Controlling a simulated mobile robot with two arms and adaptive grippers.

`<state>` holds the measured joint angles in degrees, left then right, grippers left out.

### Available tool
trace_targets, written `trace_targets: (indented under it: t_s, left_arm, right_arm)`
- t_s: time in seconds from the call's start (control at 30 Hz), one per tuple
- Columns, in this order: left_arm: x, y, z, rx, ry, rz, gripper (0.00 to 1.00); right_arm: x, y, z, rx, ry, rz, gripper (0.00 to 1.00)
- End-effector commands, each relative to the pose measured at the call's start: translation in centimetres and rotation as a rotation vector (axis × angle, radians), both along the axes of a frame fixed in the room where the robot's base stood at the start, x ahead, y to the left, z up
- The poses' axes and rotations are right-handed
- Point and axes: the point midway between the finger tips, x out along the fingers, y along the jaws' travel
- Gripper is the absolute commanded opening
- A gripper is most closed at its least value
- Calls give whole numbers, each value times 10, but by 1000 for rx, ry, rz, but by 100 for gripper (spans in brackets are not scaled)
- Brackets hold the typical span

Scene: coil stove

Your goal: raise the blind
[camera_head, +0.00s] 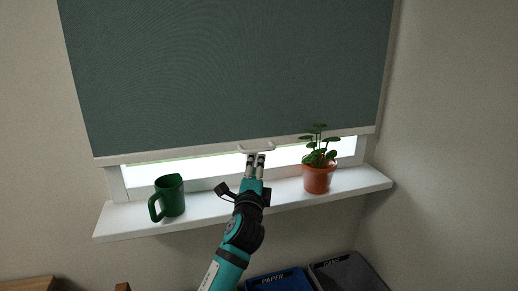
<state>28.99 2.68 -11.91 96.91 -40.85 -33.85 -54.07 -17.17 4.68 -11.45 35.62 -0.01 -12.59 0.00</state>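The dark green blind (230,75) covers nearly all of the window, with a narrow bright strip of window showing below it. Its pale bottom bar (180,152) slopes up slightly to the right. A white pull handle (257,147) sits at the middle of the bar. My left gripper (256,157) is right below the handle, its fingertips near or touching it. The fingers are close together with a thin gap between them; whether they grip the handle I cannot tell. My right gripper is not in view.
A white sill (120,220) runs under the window. A green mug (168,197) stands on its left part and a potted plant (318,177) on its right, close beside the blind's bar. Two bins, blue (280,281) and dark grey (348,272), stand below.

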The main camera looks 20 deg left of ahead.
Motion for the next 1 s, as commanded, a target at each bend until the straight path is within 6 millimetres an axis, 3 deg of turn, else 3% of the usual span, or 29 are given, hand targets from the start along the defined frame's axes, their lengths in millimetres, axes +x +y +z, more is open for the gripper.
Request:
trace_targets:
  t_s: [0.2, 0.4, 0.83, 1.0]
  left_arm:
    - [45, 9, 10, -1, 0, 1, 36]
    - [70, 13, 13, -1, 0, 0, 36]
    - [79, 16, 14, -1, 0, -1, 36]
    - [79, 16, 14, -1, 0, -1, 15]
  right_arm:
    - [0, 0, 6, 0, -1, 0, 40]
    - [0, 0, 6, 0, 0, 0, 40]
    - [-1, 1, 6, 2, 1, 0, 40]
    - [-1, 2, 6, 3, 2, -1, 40]
